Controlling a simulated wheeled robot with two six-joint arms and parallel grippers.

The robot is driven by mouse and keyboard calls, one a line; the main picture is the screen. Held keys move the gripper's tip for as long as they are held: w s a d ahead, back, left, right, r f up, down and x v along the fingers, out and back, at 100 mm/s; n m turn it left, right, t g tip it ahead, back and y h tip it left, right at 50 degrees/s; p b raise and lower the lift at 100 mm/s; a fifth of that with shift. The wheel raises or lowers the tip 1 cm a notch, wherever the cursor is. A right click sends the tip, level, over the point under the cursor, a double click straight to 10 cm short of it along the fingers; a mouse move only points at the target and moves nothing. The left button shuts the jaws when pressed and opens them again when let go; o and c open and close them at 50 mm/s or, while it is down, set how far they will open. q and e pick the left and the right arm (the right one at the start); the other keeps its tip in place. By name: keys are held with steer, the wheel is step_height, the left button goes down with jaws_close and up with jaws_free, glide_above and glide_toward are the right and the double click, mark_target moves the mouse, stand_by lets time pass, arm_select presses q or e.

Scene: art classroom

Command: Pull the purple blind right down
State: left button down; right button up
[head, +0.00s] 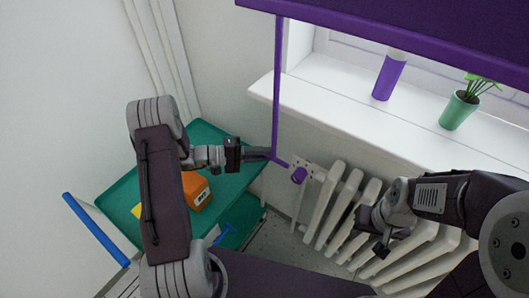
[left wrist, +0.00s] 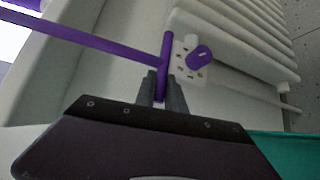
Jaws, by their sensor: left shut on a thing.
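The purple blind (head: 420,28) hangs across the top right of the head view, over the upper window, with its lower edge above the sill. A thin purple rod (head: 277,85) runs down from its left end to a short purple crossbar (head: 279,161). My left gripper (head: 262,153) is shut on the crossbar; in the left wrist view its fingers (left wrist: 162,92) sit on either side of the bar (left wrist: 166,62). My right gripper (head: 375,232) is in front of the radiator, apart from the blind; its jaw opening is unclear.
The white sill (head: 340,113) holds a purple-and-white cylinder (head: 388,78) and a green plant pot (head: 459,110). Below are a white radiator (head: 335,205) and a purple knob (head: 298,175) by a wall plate. A green trolley (head: 225,140) with an orange box (head: 196,190) stands under my left arm.

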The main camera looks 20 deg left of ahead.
arm_select(q)
steer(key=shift+f, duration=0.25)
steer(key=c, duration=1.4)
jaws_free()
steer(key=shift+r, duration=0.1)
steer(key=p+v, duration=0.1)
steer(key=v, duration=0.8)
steer(key=shift+s, duration=0.1)
